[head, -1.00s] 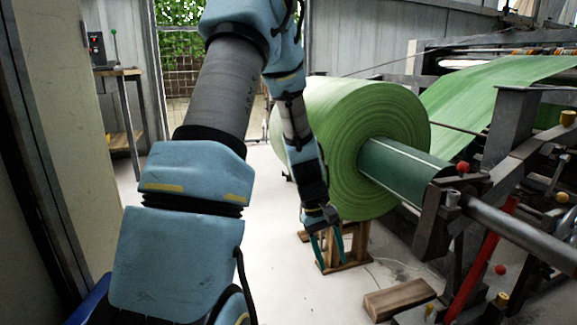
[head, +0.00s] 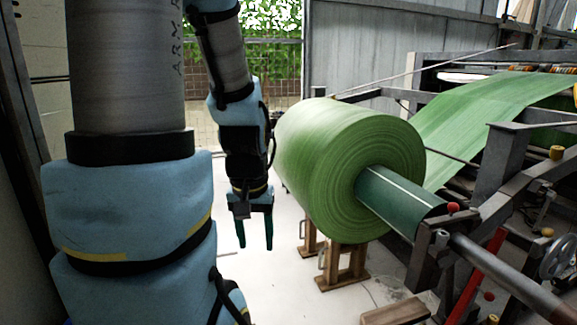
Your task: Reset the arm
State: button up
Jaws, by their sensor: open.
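My gripper (head: 255,240) hangs fingers-down in the middle left of the head view. Its two green fingers are apart with nothing between them. It is left of the large green roll (head: 345,165) and does not appear to touch it. My arm covers much of the left of the view.
The roll sits around a dark green core (head: 400,200) that extends to a steel shaft (head: 510,280). Wooden stands (head: 343,268) are beneath it. A wooden block (head: 396,311) lies on the floor, front right. Machine frames fill the right. Pale floor (head: 285,295) below the gripper is clear.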

notch_tip(320, 180, up, 32)
jog(key=p, duration=2.9)
jog(key=shift+f+p, duration=0.25)
jog(key=shift+p, duration=0.05)
